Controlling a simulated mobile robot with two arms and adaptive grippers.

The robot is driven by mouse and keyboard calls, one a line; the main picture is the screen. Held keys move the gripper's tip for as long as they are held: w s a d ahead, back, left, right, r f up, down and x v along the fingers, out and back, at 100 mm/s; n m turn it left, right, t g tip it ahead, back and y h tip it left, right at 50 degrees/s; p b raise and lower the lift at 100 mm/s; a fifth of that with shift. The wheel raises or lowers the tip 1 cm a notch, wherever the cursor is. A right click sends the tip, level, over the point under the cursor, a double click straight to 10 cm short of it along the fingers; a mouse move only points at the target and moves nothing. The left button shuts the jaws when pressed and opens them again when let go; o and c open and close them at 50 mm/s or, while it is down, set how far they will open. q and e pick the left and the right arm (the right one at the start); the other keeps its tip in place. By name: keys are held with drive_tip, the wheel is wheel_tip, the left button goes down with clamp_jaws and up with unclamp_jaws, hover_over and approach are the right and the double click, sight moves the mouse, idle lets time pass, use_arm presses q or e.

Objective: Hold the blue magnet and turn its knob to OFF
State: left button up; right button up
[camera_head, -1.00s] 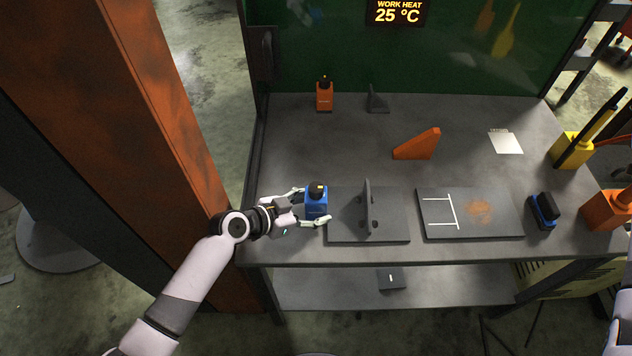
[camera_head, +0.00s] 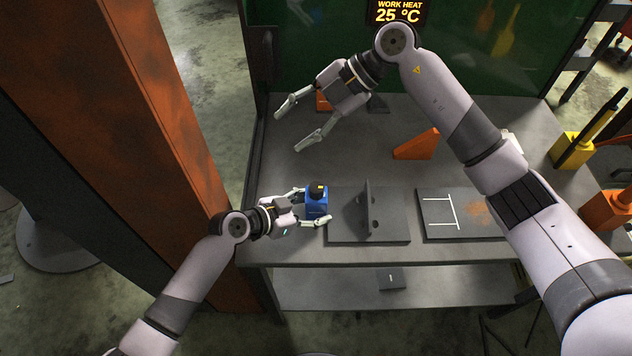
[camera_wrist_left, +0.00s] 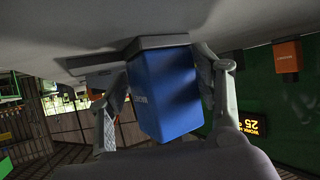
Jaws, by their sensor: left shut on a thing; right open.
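The blue magnet (camera_head: 316,205) stands upright at the left front of the grey table, with its dark knob (camera_head: 317,190) and a yellow mark on top. My left gripper (camera_head: 311,207) is shut on it from the left, one finger on each side. The left wrist view shows the blue body (camera_wrist_left: 166,92) between the two fingers (camera_wrist_left: 166,95); the knob is hidden there. My right gripper (camera_head: 286,126) is open and empty, above the table behind the magnet, fingers pointing left and down. I cannot read the knob's setting.
A grey plate with an upright bracket (camera_head: 367,210) stands just right of the magnet. A marked plate (camera_head: 440,213) lies farther right, partly behind my right arm. An orange wedge (camera_head: 417,144) lies at the middle back. Orange and dark blocks are partly hidden behind my right gripper.

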sight(316, 187)
drive_tip(key=s+d+f+n+h, duration=0.1)
drive_tip(key=f+h, duration=0.2)
drive_tip(key=f, duration=0.2)
drive_tip(key=s+d+f+t+h, duration=0.1)
drive_tip(key=f+h, duration=0.2)
drive_tip(key=f, duration=0.2)
drive_tip(key=s+d+f+n+h, duration=0.1)
drive_tip(key=f+h, duration=0.2)
drive_tip(key=f, duration=0.2)
drive_tip(key=shift+d+f+n+h, duration=0.1)
drive_tip(key=shift+d+n+h, duration=0.1)
drive_tip(key=shift+n+h, duration=0.1)
drive_tip(key=shift+c, duration=0.3)
clamp_jaws()
